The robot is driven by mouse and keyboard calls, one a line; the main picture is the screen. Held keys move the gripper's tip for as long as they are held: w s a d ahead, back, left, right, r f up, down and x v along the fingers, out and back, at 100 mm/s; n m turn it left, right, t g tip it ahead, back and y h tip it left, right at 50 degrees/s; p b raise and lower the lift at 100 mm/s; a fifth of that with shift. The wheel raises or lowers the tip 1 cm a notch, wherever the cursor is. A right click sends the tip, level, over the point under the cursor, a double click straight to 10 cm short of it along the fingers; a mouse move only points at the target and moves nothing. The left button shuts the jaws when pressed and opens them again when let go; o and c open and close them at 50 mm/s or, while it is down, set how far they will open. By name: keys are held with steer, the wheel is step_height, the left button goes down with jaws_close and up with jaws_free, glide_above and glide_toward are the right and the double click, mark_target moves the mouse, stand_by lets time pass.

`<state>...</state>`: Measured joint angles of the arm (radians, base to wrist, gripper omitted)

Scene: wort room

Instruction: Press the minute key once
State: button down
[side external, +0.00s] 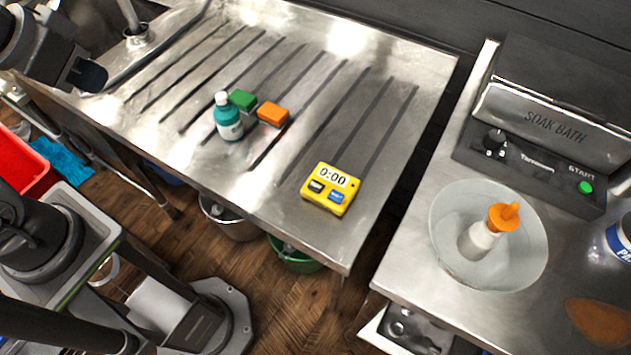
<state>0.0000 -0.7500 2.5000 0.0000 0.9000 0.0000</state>
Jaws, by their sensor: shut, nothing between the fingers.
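A yellow timer (313,199) lies face up near the front edge of the ribbed metal drainboard. Its display (332,176) reads 0:00. Below the display are two keys, a dark one (316,186) on the left and a blue one (336,197) on the right. The key labels are too small to read, so I cannot tell which is the minute key. My gripper (88,76) is at the far upper left, dark, shut and empty. It is well away from the timer, and nothing touches the timer.
A teal bottle (228,118), a green sponge (243,99) and an orange sponge (273,113) stand left of the timer. Across a gap at right are the soak bath (540,125), a glass bowl (445,245) and an orange-capped bottle (478,240). The drainboard around the timer is clear.

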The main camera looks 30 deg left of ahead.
stand_by(0.9)
steer(key=w+m+t+y, duration=0.2)
steer(key=w+m+t, duration=0.1)
steer(key=w, duration=0.6)
steer(key=m+g+h, duration=0.3)
steer(key=m+h, duration=0.7)
steer(key=m, duration=0.7)
glide_above(314, 188)
step_height(314, 188, down, 12)
steer(key=shift+r, duration=0.2)
steer(key=shift+y, duration=0.3)
steer(key=shift+f, duration=4.4)
